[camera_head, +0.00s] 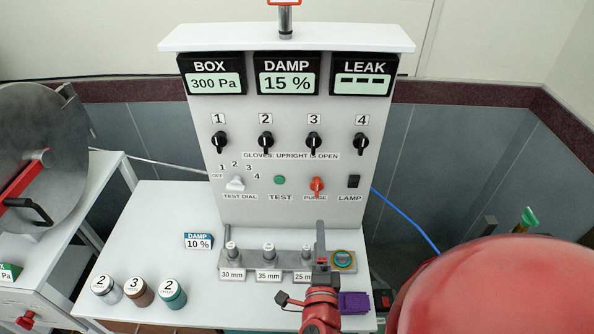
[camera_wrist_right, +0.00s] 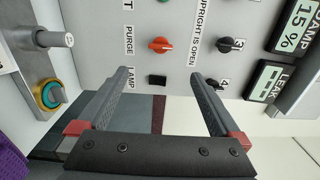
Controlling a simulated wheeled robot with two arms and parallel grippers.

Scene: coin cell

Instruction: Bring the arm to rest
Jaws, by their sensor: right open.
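My right gripper (camera_head: 320,228) is at the front of the panel in the head view, above the right end of the grey rack. In the right wrist view my right gripper (camera_wrist_right: 161,76) has its two grey fingers spread wide with nothing between them. The fingers point toward the panel, and the black LAMP switch (camera_wrist_right: 157,81) shows in the gap between them; the gripper's distance from the panel is hard to tell. My left gripper is in neither view.
The white panel (camera_head: 225,190) carries displays, four black knobs and the red PURGE knob (camera_head: 317,186). The grey rack (camera_head: 250,262) holds short posts; a gold and teal ring (camera_head: 343,260) is at its right.

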